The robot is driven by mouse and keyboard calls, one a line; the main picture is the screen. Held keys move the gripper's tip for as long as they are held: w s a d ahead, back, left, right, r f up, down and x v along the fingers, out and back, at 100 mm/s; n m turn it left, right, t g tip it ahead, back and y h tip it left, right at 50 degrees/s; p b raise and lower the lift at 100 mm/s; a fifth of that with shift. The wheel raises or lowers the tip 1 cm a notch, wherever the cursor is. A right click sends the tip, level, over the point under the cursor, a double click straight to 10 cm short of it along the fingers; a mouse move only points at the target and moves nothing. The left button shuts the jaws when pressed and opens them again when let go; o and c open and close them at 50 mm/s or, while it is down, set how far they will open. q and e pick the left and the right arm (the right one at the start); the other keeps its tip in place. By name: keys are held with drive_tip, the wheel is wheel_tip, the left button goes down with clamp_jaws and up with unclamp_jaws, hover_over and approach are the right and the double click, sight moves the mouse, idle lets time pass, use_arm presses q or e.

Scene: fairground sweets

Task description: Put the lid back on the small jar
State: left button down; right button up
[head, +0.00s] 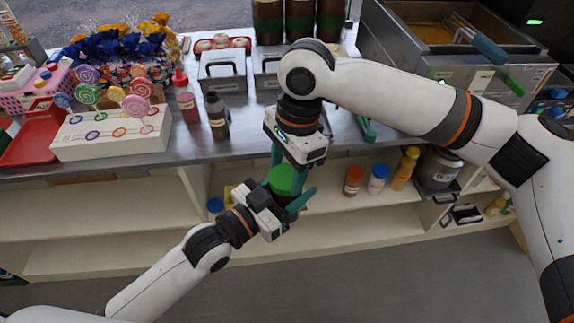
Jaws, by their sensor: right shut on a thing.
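A bright green round lid (283,178) shows between the two grippers, in front of the counter edge. My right gripper (284,172) reaches down from above with its teal fingers at the lid and is shut on it. My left gripper (287,203) comes in from the lower left, just below the lid, with one teal finger showing on the right. Its other finger is hidden. The small jar's body is not clearly visible; the grippers cover the space under the lid, so I cannot tell whether the lid touches a jar.
On the shelf below stand an orange-lidded jar (353,180), a blue-lidded jar (377,178), a yellow bottle (404,168) and a large grey jar (438,170). A lollipop stand (112,138), a red bottle (186,100) and a dark bottle (217,118) stand on the counter.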

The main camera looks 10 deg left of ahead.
drive_tip(key=m+t, duration=0.1)
drive_tip(key=m, duration=0.5)
drive_tip(key=shift+m, duration=0.3)
drive_tip(key=o, duration=1)
drive_tip(key=shift+c, duration=0.2)
drive_tip(key=shift+r, duration=2.25)
drive_tip(key=shift+c, duration=0.2)
